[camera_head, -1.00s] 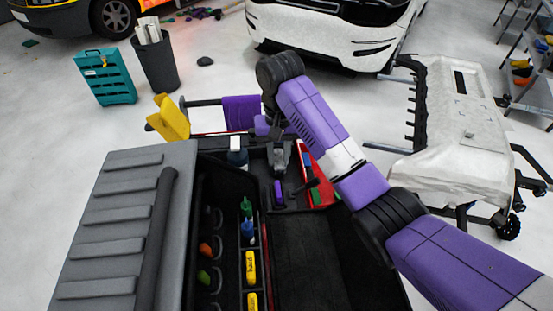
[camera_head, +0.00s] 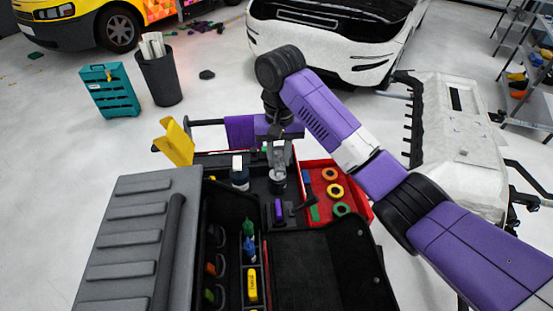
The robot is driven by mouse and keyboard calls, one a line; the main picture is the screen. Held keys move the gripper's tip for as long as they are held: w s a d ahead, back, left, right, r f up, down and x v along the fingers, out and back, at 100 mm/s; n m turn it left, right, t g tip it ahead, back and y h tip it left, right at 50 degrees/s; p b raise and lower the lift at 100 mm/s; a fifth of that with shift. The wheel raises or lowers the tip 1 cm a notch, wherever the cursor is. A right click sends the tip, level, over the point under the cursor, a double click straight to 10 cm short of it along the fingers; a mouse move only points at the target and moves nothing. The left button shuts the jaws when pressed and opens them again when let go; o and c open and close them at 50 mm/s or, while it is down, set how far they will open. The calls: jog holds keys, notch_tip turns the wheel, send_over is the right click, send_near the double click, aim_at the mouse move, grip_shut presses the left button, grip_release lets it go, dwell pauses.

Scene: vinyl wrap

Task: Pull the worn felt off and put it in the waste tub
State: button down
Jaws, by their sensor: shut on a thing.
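My gripper (camera_head: 278,166) points down over the tool cart, above a small dark round tub (camera_head: 277,184) with a pale rim. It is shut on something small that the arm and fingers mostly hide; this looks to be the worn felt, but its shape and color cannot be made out. The fingertips are at or just above the tub's rim; I cannot tell whether they reach inside. A purple hand tool (camera_head: 279,210), looking like a squeegee, lies in the tray just in front of the tub. Whether felt is on its edge is too small to see.
A red tray (camera_head: 366,212) with colored tape rings stands right of the tub. A white-capped bottle (camera_head: 240,175) stands to its left. The cart's open grey lid (camera_head: 135,235) is at the left. A purple cloth (camera_head: 240,130) hangs on the rail behind.

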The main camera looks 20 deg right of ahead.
aim_at(279, 160)
jog(key=shift+r, duration=0.9)
jog(key=shift+r, duration=0.35)
jog(key=shift+s+r, duration=0.1)
jog(key=shift+r, duration=0.4)
